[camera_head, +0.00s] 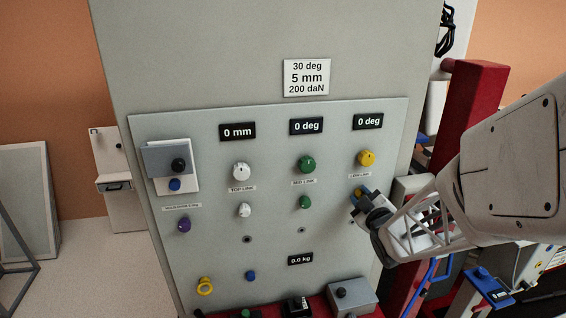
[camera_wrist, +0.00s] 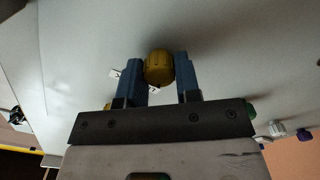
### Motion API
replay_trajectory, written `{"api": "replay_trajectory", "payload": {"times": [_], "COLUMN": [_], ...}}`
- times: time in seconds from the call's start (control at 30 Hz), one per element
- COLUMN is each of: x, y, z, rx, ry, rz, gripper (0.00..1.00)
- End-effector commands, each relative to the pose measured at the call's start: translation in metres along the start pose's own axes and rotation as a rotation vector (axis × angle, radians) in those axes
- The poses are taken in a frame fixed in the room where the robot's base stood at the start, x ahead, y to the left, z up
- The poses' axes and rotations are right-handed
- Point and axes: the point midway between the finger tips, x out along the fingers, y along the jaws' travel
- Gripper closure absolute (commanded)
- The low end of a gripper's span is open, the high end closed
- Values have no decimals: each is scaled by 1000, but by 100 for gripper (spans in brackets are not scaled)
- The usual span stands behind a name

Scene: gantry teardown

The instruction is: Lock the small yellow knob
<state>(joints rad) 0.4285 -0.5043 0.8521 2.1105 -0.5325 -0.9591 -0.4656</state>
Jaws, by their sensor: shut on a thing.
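The small yellow knob (camera_wrist: 159,67) sits on the grey panel, between the two blue fingers of my gripper (camera_wrist: 160,82) in the wrist view. The jaws are shut on it. In the head view my gripper (camera_head: 360,196) reaches the panel from the right, just below the large yellow knob (camera_head: 366,158), and mostly hides the small yellow knob. A display reading "0 deg" (camera_head: 367,121) is above the large yellow knob.
The panel (camera_head: 270,230) also carries white knobs (camera_head: 242,172), green knobs (camera_head: 306,164), a purple knob (camera_head: 183,225) and a yellow ring (camera_head: 205,286). A grey box (camera_head: 352,296) is below. A red post (camera_head: 468,105) stands right of the panel, close to my arm.

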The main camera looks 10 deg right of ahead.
Motion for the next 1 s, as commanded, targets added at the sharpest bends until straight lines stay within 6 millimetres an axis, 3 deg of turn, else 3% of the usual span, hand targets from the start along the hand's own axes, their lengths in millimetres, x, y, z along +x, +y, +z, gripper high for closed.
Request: {"api": "replay_trajectory", "payload": {"times": [1.0], "x": [0], "y": [-2], "z": [1], "rx": [-919], "ry": [-1], "rz": [0], "gripper": [93]}}
